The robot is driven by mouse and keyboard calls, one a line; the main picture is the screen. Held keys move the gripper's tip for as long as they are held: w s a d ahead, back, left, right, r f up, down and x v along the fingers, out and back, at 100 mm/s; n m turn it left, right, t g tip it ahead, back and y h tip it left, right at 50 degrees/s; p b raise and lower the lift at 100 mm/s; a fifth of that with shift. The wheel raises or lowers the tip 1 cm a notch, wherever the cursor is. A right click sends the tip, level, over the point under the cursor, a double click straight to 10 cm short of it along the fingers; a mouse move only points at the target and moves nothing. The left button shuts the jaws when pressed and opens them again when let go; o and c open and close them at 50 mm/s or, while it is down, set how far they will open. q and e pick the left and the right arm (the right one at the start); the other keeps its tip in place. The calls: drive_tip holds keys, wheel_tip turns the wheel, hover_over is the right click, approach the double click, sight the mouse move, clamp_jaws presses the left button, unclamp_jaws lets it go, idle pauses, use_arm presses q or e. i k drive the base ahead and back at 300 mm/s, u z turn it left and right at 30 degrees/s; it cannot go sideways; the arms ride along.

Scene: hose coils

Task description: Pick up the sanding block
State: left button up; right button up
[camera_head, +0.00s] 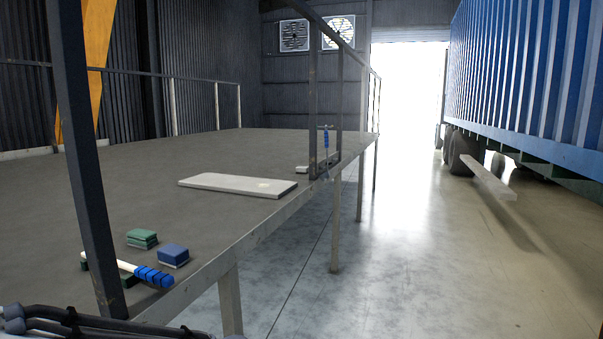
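A small blue block (173,254) with a paler underside lies near the front edge of the grey platform (90,185), at the lower left. It looks like the sanding block. Green flat pads (142,238), seemingly stacked, lie just behind it and to its left. Neither of my grippers shows in the head view, and nothing is seen touching the blue block.
A tool with a white shaft and blue grip (153,276) lies in front of the block, partly behind a dark upright post (86,165). A pale flat board (238,185) lies farther back. Open concrete floor (400,260) is right; a blue container trailer (530,80) stands beyond.

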sight(300, 170)
drive_tip(key=z, duration=0.4)
drive_tip(key=k, duration=0.5)
drive_tip(key=z, duration=0.8)
drive_tip(key=i, duration=4.7)
drive_tip(key=u, duration=0.4)
drive_tip(key=i, duration=1.95)
drive_tip(key=u, duration=1.1)
drive_tip(key=i, duration=1.3)
drive_tip(key=u, duration=1.7)
drive_tip(key=i, duration=1)
drive_tip(key=u, duration=0.5)
